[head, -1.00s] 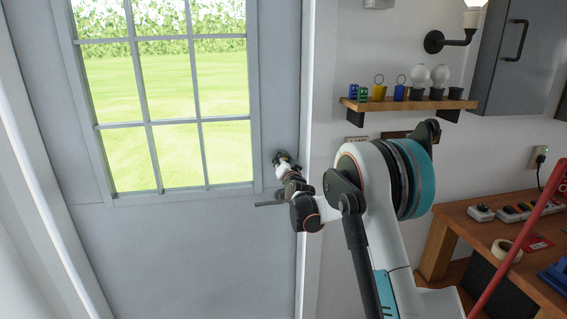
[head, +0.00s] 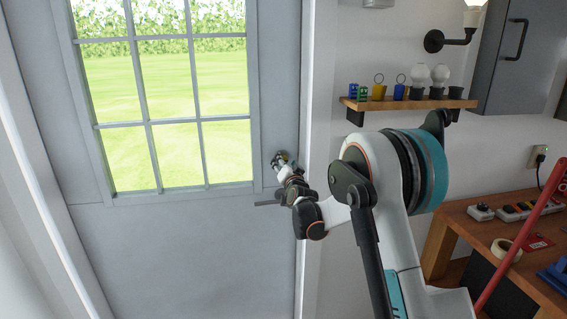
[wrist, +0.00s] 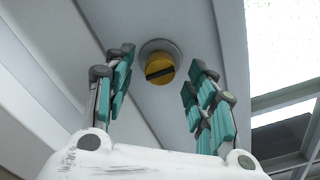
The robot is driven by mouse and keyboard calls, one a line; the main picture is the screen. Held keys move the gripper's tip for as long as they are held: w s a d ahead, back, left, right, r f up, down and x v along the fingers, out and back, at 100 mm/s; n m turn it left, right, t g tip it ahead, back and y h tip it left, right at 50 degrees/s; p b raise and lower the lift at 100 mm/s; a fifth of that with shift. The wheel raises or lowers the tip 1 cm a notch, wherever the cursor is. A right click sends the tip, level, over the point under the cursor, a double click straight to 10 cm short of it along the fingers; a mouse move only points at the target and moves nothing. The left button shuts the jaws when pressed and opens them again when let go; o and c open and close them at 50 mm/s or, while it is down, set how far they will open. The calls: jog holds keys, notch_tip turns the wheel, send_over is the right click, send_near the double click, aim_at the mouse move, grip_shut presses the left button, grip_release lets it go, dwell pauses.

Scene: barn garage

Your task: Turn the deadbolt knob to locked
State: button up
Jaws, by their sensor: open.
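The deadbolt knob (wrist: 160,68) is a yellow disc with a dark bar across it, set in a round grey plate on the grey door (head: 180,255). The bar runs nearly level in the wrist view, slightly tilted. My gripper (wrist: 160,82) is open, with its teal-padded fingers apart on either side of the knob and no visible contact. In the head view my gripper (head: 280,161) is at the door's right edge, mostly covering the knob. A dark lever handle (head: 268,203) is just below, partly hidden by my arm.
The door's window (head: 165,115) is left of my gripper. The white door frame (head: 315,100) is close on the right. A shelf (head: 425,103) with small items and a wooden workbench (head: 470,215) stand further right.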

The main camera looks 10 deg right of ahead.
jog(key=s, duration=0.8)
jog(key=shift+s, duration=0.4)
jog(key=s+a+r+n+g+y, duration=0.1)
jog(key=s+r+n+g, duration=0.15)
jog(key=s, duration=0.75)
jog(key=s+a+r+n+g, duration=0.1)
jog(key=s+r+n+g, duration=0.2)
jog(key=s, duration=0.7)
jog(key=s+d+f+g, duration=0.1)
jog(key=s+f+g, duration=0.1)
jog(key=s, duration=1.2)
jog(key=s+d+f+n+g+h, duration=0.1)
jog(key=s+f+g, duration=0.2)
jog(key=s, duration=1.2)
jog(key=shift+s+f, duration=0.15)
jog(key=shift+f, duration=0.75)
